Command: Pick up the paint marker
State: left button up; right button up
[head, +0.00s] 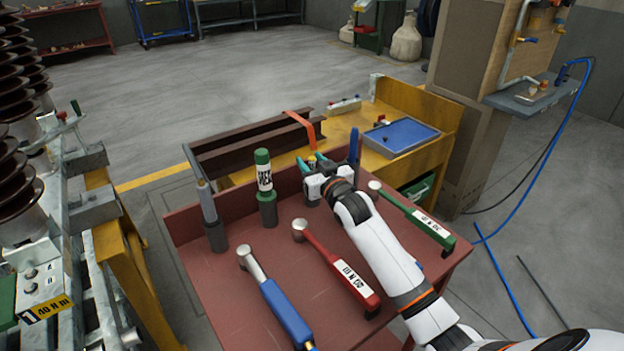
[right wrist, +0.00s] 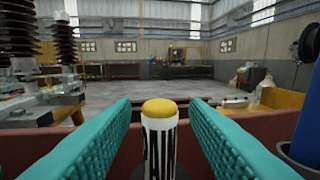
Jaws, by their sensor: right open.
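A white marker with black lettering and a yellow cap (right wrist: 159,108) stands upright in the right wrist view. My right gripper (right wrist: 160,128) is open, with one teal finger on each side of it and visible gaps between. In the head view the right gripper (head: 312,163) is at the far edge of the red tray and mostly hides this marker. Another marker, green with a white label (head: 264,185), stands upright in a dark holder to the left. I cannot read enough lettering to tell which is the paint marker. My left gripper is not in view.
The red tray (head: 285,265) also holds a grey upright tool (head: 207,210) and blue, red and green-handled torque wrenches. A blue upright object (head: 355,148) stands close right of the gripper. A yellow bench with a blue tray (head: 401,137) lies beyond.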

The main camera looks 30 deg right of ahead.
jog(key=shift+c, duration=0.4)
grip_shut()
jog(key=shift+r, duration=0.1)
